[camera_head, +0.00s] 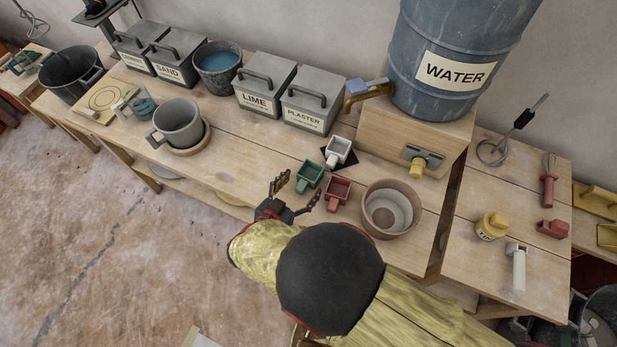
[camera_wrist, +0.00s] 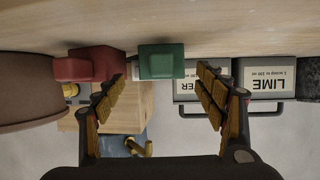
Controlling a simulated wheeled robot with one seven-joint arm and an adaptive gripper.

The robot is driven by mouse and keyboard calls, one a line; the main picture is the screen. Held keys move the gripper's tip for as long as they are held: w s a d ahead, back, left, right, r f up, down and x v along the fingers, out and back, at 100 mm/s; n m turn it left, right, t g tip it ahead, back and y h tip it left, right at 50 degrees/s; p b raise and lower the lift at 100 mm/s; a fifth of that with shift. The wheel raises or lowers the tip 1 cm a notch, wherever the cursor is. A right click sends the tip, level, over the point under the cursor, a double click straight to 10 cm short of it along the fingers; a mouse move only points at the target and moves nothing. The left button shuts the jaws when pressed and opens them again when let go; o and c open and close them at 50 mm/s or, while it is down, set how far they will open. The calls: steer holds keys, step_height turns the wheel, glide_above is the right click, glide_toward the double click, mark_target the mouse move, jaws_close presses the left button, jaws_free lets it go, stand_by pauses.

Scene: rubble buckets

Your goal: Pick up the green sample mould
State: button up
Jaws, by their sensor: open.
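The green sample mould (camera_head: 309,175) is a small open box with a short handle, sitting on the workbench near its front edge. A red mould (camera_head: 338,191) stands just right of it and a white mould (camera_head: 339,149) behind it on a dark square. My gripper (camera_head: 294,197) is in front of the green mould, at the bench edge, open and empty. In the wrist view, which looks upside down, the green mould (camera_wrist: 161,61) lies ahead between the spread fingers (camera_wrist: 160,100), apart from them. The red mould (camera_wrist: 92,65) appears beside the left finger there.
A round pot (camera_head: 391,209) stands right of the moulds. Behind are the plaster bin (camera_head: 311,103), the lime bin (camera_head: 262,88) and the water barrel (camera_head: 447,75) on a wooden stand (camera_head: 375,150). The bench left of the green mould is clear up to a grey mug (camera_head: 178,122).

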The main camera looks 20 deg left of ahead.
mark_target(305, 179)
steer(key=b+x, duration=0.2)
steer(key=x, duration=0.3)
steer(key=shift+w+a+b, duration=0.1)
steer(key=shift+w+b, duration=0.1)
steer(key=shift+b, duration=0.1)
steer(key=c, duration=0.3)
steer(key=c, duration=1)
steer(key=shift+r, duration=0.1)
steer(key=shift+r+p, duration=0.5)
steer(key=shift+r, duration=0.05)
step_height(305, 179, up, 2)
steer(key=shift+r+p, duration=0.15)
steer(key=shift+p, duration=0.65)
steer(key=s+d+r+p, duration=0.2)
steer(key=d+r, duration=0.1)
steer(key=d, duration=0.1)
steer(key=s+d+r+p, duration=0.2)
steer(key=s+d+r, duration=0.1)
steer(key=d, duration=0.1)
steer(key=s+d+r+p, duration=0.2)
steer(key=d+r, duration=0.1)
steer(key=d, duration=0.1)
steer(key=shift+s+r, duration=0.2)
steer(key=shift+s, duration=0.05)
